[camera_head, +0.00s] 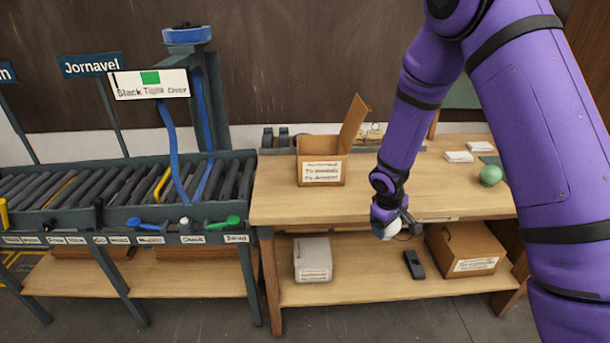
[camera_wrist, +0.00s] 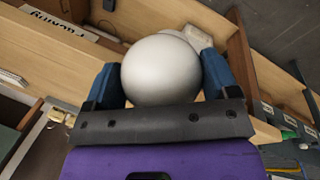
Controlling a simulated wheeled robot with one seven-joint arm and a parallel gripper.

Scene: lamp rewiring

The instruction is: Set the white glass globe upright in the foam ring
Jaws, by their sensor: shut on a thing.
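The white glass globe (camera_wrist: 161,70) sits between the two blue fingers of my gripper (camera_wrist: 163,68), touching both sides. In the head view the globe (camera_head: 393,229) shows as a small white ball in my gripper (camera_head: 399,223), by the front edge of the wooden bench (camera_head: 290,205). The globe looks clear of the bench and shelf, but its exact height is hard to tell. Its neck or opening is not visible, so I cannot tell whether it is upright. I cannot make out the foam ring in either view.
An open cardboard box (camera_head: 322,170) and a green ball (camera_head: 491,175) are on the bench. The lower shelf (camera_head: 350,290) holds a grey box (camera_head: 313,259), a dark device (camera_head: 413,264) and a brown box (camera_head: 466,249). A roller conveyor (camera_head: 100,190) stands at left. The bench's front middle is clear.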

